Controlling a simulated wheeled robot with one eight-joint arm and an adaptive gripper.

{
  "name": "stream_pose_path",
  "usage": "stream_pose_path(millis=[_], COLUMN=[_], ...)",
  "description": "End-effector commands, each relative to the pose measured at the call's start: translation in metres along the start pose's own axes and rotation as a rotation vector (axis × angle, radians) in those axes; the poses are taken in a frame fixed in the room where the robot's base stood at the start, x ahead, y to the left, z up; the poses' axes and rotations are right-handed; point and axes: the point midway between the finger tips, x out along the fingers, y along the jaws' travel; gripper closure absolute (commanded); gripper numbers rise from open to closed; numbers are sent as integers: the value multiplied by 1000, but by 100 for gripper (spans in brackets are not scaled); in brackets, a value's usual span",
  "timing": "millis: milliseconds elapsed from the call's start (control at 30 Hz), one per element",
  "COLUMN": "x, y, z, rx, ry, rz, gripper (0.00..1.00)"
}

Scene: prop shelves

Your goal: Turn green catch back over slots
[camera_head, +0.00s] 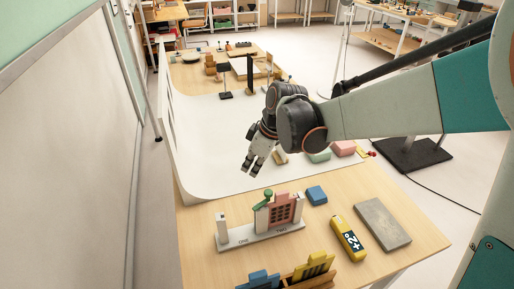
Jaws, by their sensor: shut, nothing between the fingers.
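A white stand (262,237) marked ONE and TWO sits on the near part of the wooden table. A small green catch (267,195) shows at the top of the stand, close to a cream upright and a red piece (285,209) with dark holes. Its exact angle is too small to tell. A short white post (222,229) stands at the stand's left end, with an open stretch beside it. My gripper (251,171) is shut and empty, pointing down above the white sheet, behind the stand in the picture and apart from the catch.
A blue block (316,195), a yellow device (347,238) and a grey slab (382,224) lie right of the stand. Blue and yellow pieces in a wooden holder (318,281) are at the near edge. The white sheet (215,150) is mostly clear.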

Motion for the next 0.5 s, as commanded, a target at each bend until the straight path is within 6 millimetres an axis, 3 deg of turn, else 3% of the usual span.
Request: stream_pose_path(millis=[33,267,500], x=[14,59,52], y=[0,1,1], z=[0,0,31], rx=[-2,-2,0], ry=[0,-1,-2], rz=[0,0,0], gripper=[100,100,100])
